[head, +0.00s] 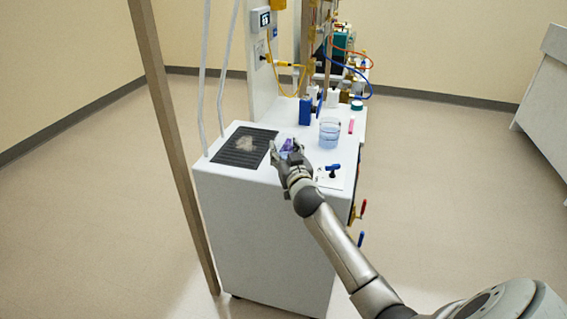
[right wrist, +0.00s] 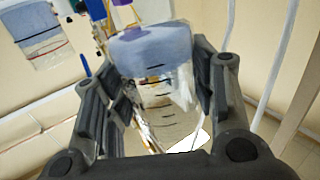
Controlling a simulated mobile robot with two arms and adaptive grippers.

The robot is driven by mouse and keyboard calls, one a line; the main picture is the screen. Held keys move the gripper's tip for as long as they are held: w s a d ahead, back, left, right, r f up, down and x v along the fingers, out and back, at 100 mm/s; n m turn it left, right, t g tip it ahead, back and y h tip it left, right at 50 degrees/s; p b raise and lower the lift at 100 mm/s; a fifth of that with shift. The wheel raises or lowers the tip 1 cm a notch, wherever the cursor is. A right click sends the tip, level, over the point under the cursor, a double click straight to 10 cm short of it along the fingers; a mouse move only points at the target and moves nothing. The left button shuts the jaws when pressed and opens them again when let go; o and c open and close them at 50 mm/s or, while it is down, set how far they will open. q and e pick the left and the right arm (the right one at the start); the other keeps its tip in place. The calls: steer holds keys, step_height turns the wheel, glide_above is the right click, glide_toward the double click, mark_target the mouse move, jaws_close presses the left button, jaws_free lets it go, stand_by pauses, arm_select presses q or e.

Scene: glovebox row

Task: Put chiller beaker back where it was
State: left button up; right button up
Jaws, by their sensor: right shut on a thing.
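My right gripper (head: 284,152) is shut on a clear beaker with dark graduation marks, above the white cabinet top. In the right wrist view the held beaker (right wrist: 155,60) sits between the fingers of the gripper (right wrist: 165,85), with a blue-grey band at its far end. In the head view the hand hides most of it, and a purple-blue patch shows between the fingers. A second clear beaker (head: 329,133) with pale blue liquid stands on the cabinet top, right of the gripper; a similar vessel (right wrist: 35,35) shows at upper left in the wrist view. My left gripper is out of view.
The white cabinet (head: 262,235) has a dark slatted panel (head: 232,153) left of the gripper, with a pale patch on it. A blue-handled valve (head: 333,170) is near the right front. A blue block (head: 305,111), bottles and hoses crowd the back. A brown post (head: 172,120) stands at left.

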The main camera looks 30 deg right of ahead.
steer(key=shift+w+d+f, duration=0.15)
steer(key=shift+w+f, duration=0.4)
steer(key=shift+f, duration=0.15)
steer(key=f, duration=0.3)
steer(key=shift+w+f+b, duration=0.2)
steer(key=shift+f+b, duration=0.05)
steer(key=shift+b, duration=0.1)
steer(key=shift+f, duration=0.1)
steer(key=o, duration=1.1)
